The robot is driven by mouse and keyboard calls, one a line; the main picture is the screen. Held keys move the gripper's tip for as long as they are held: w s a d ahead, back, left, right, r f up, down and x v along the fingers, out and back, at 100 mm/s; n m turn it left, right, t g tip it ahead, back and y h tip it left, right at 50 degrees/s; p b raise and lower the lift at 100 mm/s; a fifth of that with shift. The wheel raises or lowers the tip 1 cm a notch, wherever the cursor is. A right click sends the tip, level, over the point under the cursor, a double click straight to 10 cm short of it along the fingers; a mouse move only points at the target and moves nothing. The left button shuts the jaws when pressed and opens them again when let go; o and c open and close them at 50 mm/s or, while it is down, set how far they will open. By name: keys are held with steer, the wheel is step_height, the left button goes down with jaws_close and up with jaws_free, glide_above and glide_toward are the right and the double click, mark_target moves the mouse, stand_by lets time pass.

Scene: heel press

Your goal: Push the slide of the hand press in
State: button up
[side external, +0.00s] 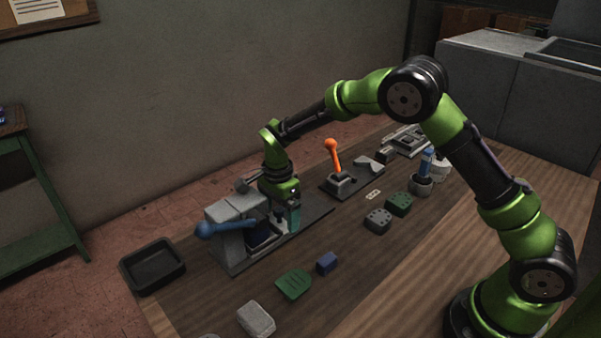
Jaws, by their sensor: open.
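The hand press (226,222) is a grey block on a dark base plate at the left part of the bench. A blue round-ended handle (207,230) sticks out on its left side. A dark blue part, perhaps the slide (260,238), sits low at the front of the press. My gripper (287,222) points down at the right side of the press, close above its base plate. It is open, with a teal-green piece at its fingers. I cannot tell whether the fingers touch the press, as the gripper hides part of it.
A black tray (153,267) stands left of the press. A green plate (293,285), a blue block (327,262) and a grey block (256,319) lie in front. An orange lever (333,155) stands behind right. Green (399,204) and grey (377,220) blocks lie at the right.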

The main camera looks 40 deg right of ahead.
steer(key=shift+r, duration=0.15)
stand_by(0.5)
steer(key=shift+r, duration=1.6)
steer(key=shift+d+r, duration=0.35)
steer(key=shift+d, duration=0.4)
steer(key=shift+d+r, duration=0.3)
steer(key=shift+d, duration=0.5)
steer(key=shift+d+r, duration=0.35)
steer(key=shift+d, duration=0.4)
step_height(320, 180, up, 3)
